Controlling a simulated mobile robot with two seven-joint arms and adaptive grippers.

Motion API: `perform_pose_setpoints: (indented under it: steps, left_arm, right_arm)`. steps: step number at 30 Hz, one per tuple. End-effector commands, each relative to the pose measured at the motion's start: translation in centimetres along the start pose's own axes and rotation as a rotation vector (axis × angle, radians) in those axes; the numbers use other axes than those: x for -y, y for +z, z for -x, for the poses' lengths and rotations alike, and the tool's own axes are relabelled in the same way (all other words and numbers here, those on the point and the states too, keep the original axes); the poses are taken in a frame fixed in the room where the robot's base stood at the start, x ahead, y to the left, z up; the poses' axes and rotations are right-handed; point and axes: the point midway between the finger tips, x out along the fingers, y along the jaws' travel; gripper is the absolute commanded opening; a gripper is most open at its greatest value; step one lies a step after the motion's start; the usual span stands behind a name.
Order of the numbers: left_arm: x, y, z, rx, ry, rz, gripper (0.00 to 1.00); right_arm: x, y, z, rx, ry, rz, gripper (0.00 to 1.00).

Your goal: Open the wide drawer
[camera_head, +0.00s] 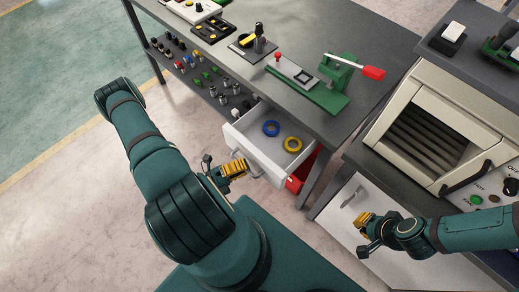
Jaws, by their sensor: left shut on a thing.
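The white drawer (265,157) under the grey workbench is pulled out, and its inside shows. A blue ring (271,128) and a yellow ring (292,145) lie in it. My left gripper (241,168) is at the drawer's front, shut on its grey handle (256,171); its fingers partly cover the handle. My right gripper (362,218) is at the right, by a white front panel (334,218) with a small handle (351,198). Whether its fingers are open or shut is unclear.
The grey workbench (300,42) carries a green press (335,85) with a red handle. Small knobs and parts stand on a shelf (190,70) below. A red bin (301,175) is beside the drawer. A beige oven-like machine (405,120) stands right. The floor at left is clear.

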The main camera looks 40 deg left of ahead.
Motion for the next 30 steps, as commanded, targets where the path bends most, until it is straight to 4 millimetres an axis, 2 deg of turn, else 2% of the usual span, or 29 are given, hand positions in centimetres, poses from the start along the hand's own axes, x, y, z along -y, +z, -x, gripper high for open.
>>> perform_pose_setpoints:
  steps: [1, 6, 12, 18, 30]
  left_arm:
    - [0.2, -0.6, 1.2, 0.001, 0.000, 0.004, 0.00]
    - [0.8, -1.9, 4.4, 0.000, -0.001, 0.003, 0.00]
    - [1.4, -2.9, 6.8, -0.001, -0.001, 0.002, 0.00]
    - [1.6, -3.4, 8.0, -0.001, -0.002, 0.002, 0.00]
    - [1.7, -3.5, 8.2, -0.002, -0.002, 0.002, 0.00]
  right_arm:
    - [-0.1, 0.0, -0.1, 0.000, 0.000, 0.000, 0.00]
    - [-0.1, 0.0, -0.4, -0.002, 0.000, 0.000, 0.00]
    - [-0.2, -0.1, -0.6, -0.003, 0.000, 0.000, 0.00]
    - [-0.3, -0.1, -0.7, -0.004, 0.000, 0.001, 0.00]
    - [-0.3, -0.1, -0.7, -0.004, 0.000, 0.001, 0.00]
